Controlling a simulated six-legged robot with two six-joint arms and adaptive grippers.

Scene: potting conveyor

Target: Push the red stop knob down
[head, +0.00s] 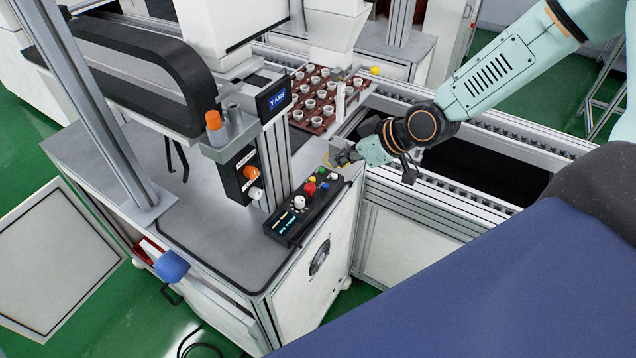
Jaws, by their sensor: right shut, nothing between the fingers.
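The red stop knob (310,188) stands on the black control panel (285,224) on the near right corner of the machine's grey top. White, green, yellow and blue knobs or buttons sit close around it. My right gripper (338,159) comes in from the right and is shut and empty. In the picture it is a little above and to the right of the red knob, apart from it. Its exact height over the panel is hard to tell. My left gripper is out of view.
An upright post with a blue-lit display (277,99) and a box with an orange knob (251,172) stands left of the panel. A brown tray of white pots (315,122) lies behind. A conveyor rail (480,197) runs to the right.

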